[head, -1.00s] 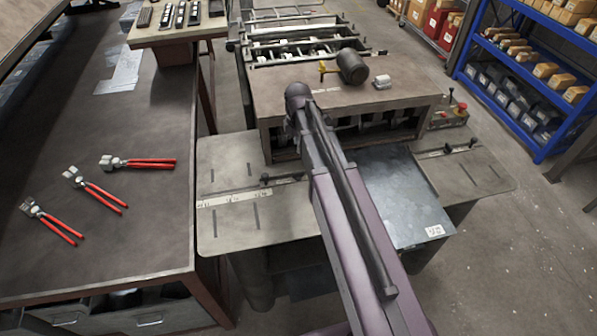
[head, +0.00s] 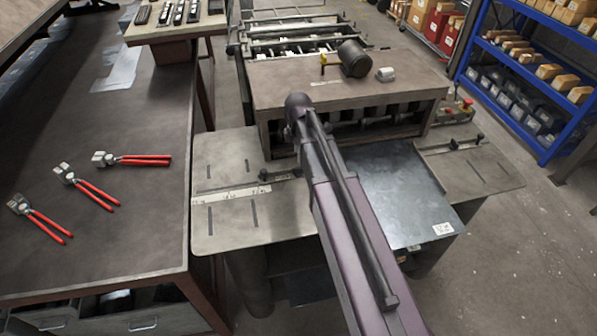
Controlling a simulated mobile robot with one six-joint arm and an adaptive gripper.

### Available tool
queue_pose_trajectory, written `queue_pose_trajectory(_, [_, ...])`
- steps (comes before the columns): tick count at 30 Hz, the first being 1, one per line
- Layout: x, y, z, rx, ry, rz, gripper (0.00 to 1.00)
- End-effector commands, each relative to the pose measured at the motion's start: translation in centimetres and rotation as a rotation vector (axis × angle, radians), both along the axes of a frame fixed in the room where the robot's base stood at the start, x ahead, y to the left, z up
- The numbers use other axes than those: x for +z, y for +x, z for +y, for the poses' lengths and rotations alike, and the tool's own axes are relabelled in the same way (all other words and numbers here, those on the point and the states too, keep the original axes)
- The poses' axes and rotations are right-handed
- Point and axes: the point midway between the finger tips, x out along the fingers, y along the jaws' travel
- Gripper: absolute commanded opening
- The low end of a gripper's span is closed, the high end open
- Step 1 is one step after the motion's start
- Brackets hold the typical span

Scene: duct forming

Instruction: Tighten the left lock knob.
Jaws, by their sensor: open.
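The left lock knob (head: 264,175) is a small black knob on the left wing of the forming machine, at the right end of the pale scale strip (head: 232,195). A matching dark knob (head: 479,138) stands on the right wing. My arm reaches up the middle of the head view, and its far visible joint is in front of the machine housing, right of and above the left knob. My gripper is not visible; the arm hides whatever lies behind it. I cannot tell how tight the left knob is.
A grey metal sheet (head: 405,200) lies between the wings, partly behind my arm. A dark motor (head: 354,58) sits on the housing (head: 300,82). A workbench (head: 110,220) with red-handled pliers (head: 88,186) stands at left. Blue shelving (head: 510,85) is at right, with open floor before it.

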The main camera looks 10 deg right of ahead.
Motion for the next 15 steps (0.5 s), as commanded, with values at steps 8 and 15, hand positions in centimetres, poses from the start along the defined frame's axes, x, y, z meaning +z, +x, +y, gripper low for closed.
queue_pose_trajectory(8, [-2.6, 0.0, 0.0, 0.0, 0.0, 0.0, 0.5])
queue_pose_trajectory(15, [-4.5, 0.0, 0.0, -0.001, 0.0, -0.001, 0.5])
